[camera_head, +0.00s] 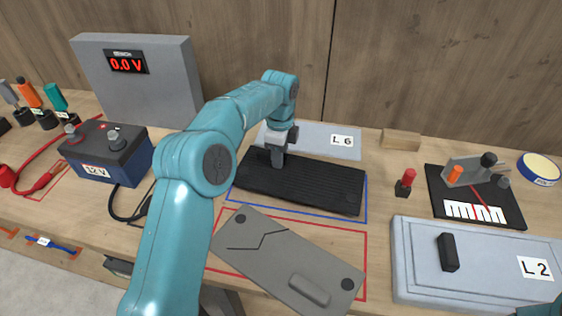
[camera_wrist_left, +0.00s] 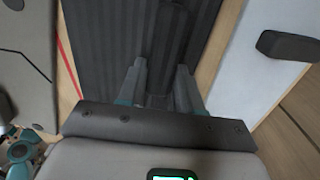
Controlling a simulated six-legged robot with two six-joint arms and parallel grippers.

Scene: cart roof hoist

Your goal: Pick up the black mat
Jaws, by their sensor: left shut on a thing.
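The black mat (camera_head: 325,188) is a dark ribbed rectangle lying on the wooden bench inside a blue outline. It fills the upper middle of the left wrist view (camera_wrist_left: 100,45), with a raised dark ridge running between my fingers. My left gripper (camera_head: 278,162) points down at the mat's back left part. In the left wrist view my left gripper (camera_wrist_left: 160,85) has its fingers on both sides of the ridge, shut on the mat. The mat looks flat on the bench; any gap below it cannot be told. My right gripper is not in view.
A cracked grey plate (camera_head: 255,240) lies in front in a red outline. A pale panel marked L 6 (camera_head: 310,138) is behind. The L 2 lid (camera_head: 490,268), a red-topped post (camera_head: 406,180) and a switch board (camera_head: 480,205) stand right. A 12 V battery (camera_head: 105,155) is left.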

